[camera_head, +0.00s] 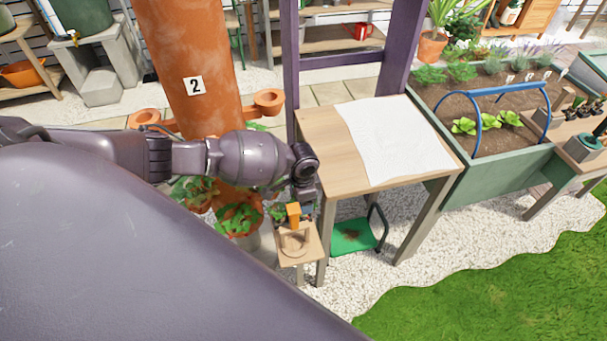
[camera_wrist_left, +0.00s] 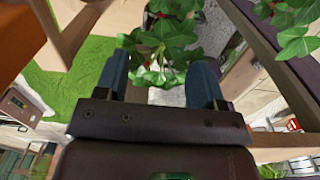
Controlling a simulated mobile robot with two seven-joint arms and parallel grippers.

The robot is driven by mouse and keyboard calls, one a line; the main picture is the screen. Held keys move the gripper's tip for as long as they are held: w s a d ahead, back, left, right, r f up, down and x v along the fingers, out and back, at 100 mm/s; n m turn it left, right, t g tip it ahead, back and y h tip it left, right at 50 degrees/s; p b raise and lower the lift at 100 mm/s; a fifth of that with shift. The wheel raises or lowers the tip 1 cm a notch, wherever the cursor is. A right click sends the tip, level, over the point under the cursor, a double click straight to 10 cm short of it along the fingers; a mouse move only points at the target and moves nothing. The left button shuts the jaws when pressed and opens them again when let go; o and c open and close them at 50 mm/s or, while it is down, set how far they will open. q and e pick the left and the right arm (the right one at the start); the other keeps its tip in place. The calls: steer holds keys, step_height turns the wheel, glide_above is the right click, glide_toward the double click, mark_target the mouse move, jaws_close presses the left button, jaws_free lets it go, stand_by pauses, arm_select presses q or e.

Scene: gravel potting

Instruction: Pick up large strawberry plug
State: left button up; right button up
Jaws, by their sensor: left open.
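A leafy green plant (camera_wrist_left: 165,45) shows in the left wrist view just beyond and partly between the fingers. It looks like a strawberry plug, but I cannot tell whether it is the large one; its root ball is hidden. In the head view, green leaves (camera_head: 279,212) show beside my left gripper (camera_head: 301,194), above a small wooden stool. My left gripper also shows in the left wrist view (camera_wrist_left: 158,72), its two blue-grey fingers apart with no grip on the leaves. My right gripper is not in view.
A terracotta tower (camera_head: 190,65) marked 2 stands behind my left arm, with planted pockets (camera_head: 238,222) below. A wooden table (camera_head: 324,128) bearing a white sheet (camera_head: 395,140) stands to the right. The small stool (camera_head: 299,254) holds an orange item (camera_head: 293,213). Purple posts (camera_head: 290,65) rise behind.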

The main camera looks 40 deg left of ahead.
arm_select(q)
step_height(320, 180, down, 5)
steer(key=shift+r+b, duration=0.15)
steer(key=shift+b, duration=0.4)
steer(key=shift+w+f, duration=0.1)
steer(key=shift+f, duration=0.15)
steer(key=c, duration=0.7)
